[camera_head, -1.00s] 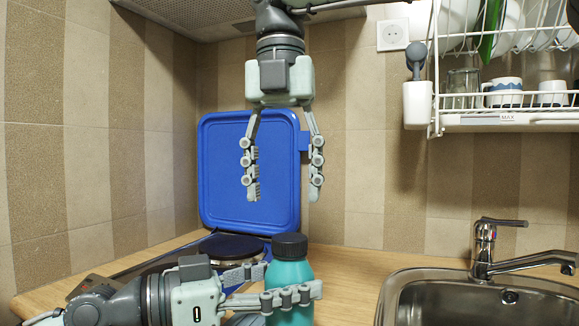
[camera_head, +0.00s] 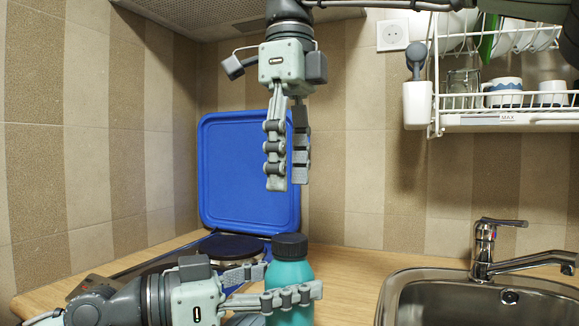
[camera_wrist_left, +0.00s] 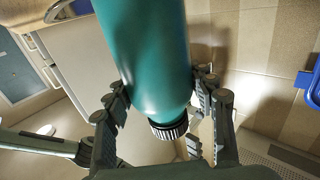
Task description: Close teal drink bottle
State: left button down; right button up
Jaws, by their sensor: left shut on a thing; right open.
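The teal drink bottle (camera_head: 290,273) stands upright at the counter's front, its lower part below the frame's edge. Its dark cap (camera_head: 290,245) sits on its top; I cannot tell whether it is tight. My left gripper (camera_head: 289,281) is shut on the bottle's body below the shoulder, coming from the left. The left wrist view shows the bottle (camera_wrist_left: 150,60) between the fingers, with the ribbed cap (camera_wrist_left: 168,128) at its end. My right gripper (camera_head: 288,183) is open and empty, pointing down above the cap and apart from it; its fingers look overlapped from this side.
A blue hob lid (camera_head: 235,180) stands raised behind the bottle, with the hob (camera_head: 233,246) in front of it. A sink (camera_head: 480,300) with a tap (camera_head: 485,250) is at right. A dish rack (camera_head: 505,118) hangs upper right. The wooden counter (camera_head: 350,268) right of the bottle is clear.

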aim_at(290, 237)
jog(key=shift+f, duration=0.15)
jog(key=shift+f, duration=3.85)
jog(key=shift+c, duration=0.5)
jog(key=c, duration=1.1)
jog(key=shift+m, duration=0.9)
jog(key=o, duration=1.3)
jog(key=shift+o, duration=0.2)
